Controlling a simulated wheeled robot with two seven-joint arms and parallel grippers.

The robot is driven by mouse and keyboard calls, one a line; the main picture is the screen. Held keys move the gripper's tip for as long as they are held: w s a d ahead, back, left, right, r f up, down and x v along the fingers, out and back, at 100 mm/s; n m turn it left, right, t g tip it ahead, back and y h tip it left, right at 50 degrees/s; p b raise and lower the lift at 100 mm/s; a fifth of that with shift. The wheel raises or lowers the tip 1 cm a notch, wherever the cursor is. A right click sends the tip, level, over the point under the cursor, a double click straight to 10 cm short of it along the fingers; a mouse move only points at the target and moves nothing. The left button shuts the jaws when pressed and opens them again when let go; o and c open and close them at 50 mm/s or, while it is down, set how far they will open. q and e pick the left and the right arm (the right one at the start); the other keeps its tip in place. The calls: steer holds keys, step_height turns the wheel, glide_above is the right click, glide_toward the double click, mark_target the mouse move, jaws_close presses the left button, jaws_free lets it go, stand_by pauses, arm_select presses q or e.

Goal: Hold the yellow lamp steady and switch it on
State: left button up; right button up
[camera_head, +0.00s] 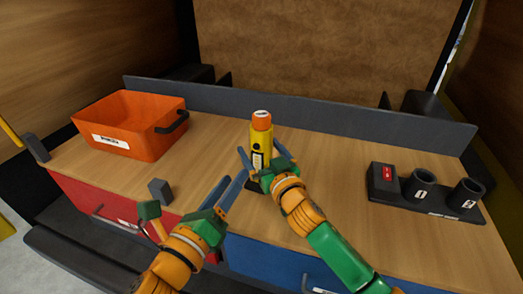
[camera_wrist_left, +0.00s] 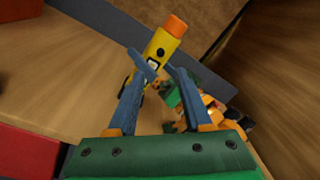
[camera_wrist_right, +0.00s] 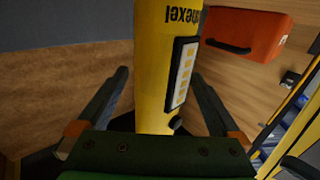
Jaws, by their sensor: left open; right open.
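The yellow lamp (camera_head: 259,137), with an orange top, stands upright on the wooden worktop. My right gripper (camera_head: 260,153) is open, its fingers on either side of the lamp's body. In the right wrist view the lamp (camera_wrist_right: 154,60) fills the space between the open fingers, with gaps beside it; a pale panel (camera_wrist_right: 182,75) and a small dark knob (camera_wrist_right: 176,123) show on it. My left gripper (camera_head: 233,177) is open and empty, in front and left of the lamp. In the left wrist view the lamp (camera_wrist_left: 158,48) is beyond its fingertips, with my right gripper beside it.
An orange bin (camera_head: 128,125) stands at the left and a small grey block (camera_head: 160,190) near the front edge. A dark holder with two numbered cups (camera_head: 419,184) is at the right. A grey rail (camera_head: 330,118) runs along the back. The worktop between lamp and holder is clear.

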steer(key=shift+c, duration=0.9)
jaws_close()
arm_select(q)
jaws_close()
stand_by(0.9)
